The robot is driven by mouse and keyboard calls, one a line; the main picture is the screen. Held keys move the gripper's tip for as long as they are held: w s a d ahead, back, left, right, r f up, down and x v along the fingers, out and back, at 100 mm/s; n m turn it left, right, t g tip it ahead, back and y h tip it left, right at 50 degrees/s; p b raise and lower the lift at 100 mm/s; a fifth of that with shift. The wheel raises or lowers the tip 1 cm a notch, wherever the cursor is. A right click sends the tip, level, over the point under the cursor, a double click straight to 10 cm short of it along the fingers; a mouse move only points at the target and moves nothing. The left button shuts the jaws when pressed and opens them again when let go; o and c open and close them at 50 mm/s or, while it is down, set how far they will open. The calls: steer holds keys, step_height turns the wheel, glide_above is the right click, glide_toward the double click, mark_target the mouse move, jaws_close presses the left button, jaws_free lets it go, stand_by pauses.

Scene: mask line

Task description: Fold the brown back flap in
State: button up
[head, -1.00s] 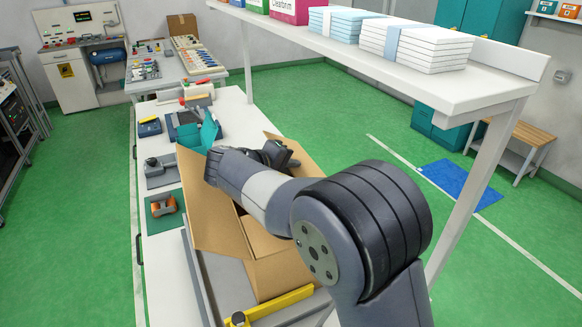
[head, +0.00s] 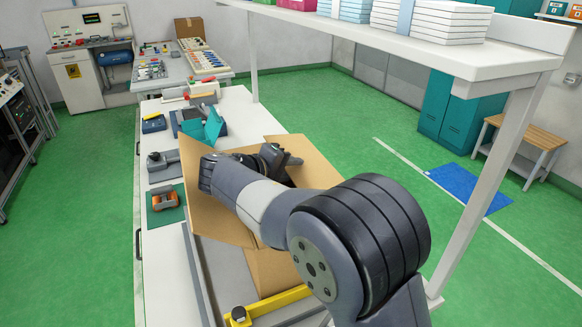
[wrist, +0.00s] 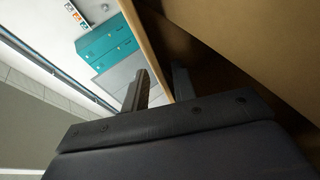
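The brown cardboard box (head: 265,265) stands open on the white bench, with a large flap (head: 205,215) spread on its left side. My arm covers much of the box's middle. My gripper (head: 287,160) is at the box's far right, beside a raised cardboard panel (head: 313,165). In the wrist view my gripper (wrist: 160,85) has its two dark fingers apart, with a thin cardboard edge (wrist: 150,45) running between them. One finger is outside the panel and the other is on the shadowed inner side. I cannot tell whether either finger touches it.
A white shelf (head: 440,50) with stacked packs overhangs the right side. Teal folded pieces (head: 205,127) and small fixtures (head: 160,165) line the bench's left and back. A yellow bar (head: 275,304) crosses near the box's front.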

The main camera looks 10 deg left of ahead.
steer(key=shift+r, duration=0.2)
steer(key=b+v, duration=0.1)
steer(key=v, duration=0.9)
steer(key=shift+s+a, duration=0.2)
steer(key=shift+s, duration=0.1)
steer(key=shift+r, duration=0.1)
